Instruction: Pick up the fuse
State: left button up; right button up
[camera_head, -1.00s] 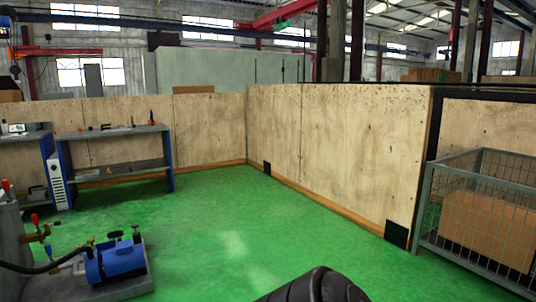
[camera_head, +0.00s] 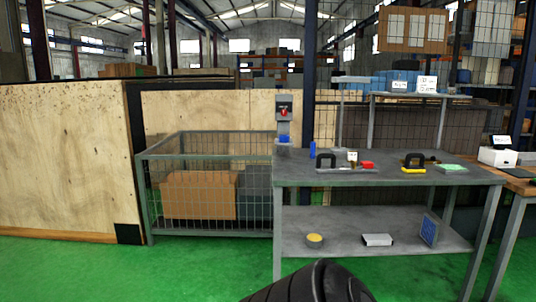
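I cannot make out a fuse for certain in the head view. Small items lie on the grey metal workbench (camera_head: 300,182): a tray with a black handle (camera_head: 327,161) and a red block (camera_head: 367,165), a yellow-based item (camera_head: 413,170) with a black handle behind it, and a pale green item (camera_head: 453,168). A blue upright item (camera_head: 312,150) stands near its back left. Neither gripper is in view. A black rounded part of my own body shows at the bottom centre.
A wire-mesh cage (camera_head: 147,193) with cardboard boxes (camera_head: 200,194) stands left of the workbench. A grey box with a red switch (camera_head: 284,112) is mounted above the bench's left end. A wooden table (camera_head: 520,185) stands at right. Green floor (camera_head: 190,272) is clear in front.

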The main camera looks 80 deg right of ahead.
aim_at(353, 154)
jog(key=z, duration=3.2)
jog(key=i, duration=1)
jog(key=z, duration=0.65)
jog(key=i, duration=1.5)
jog(key=u, duration=0.35)
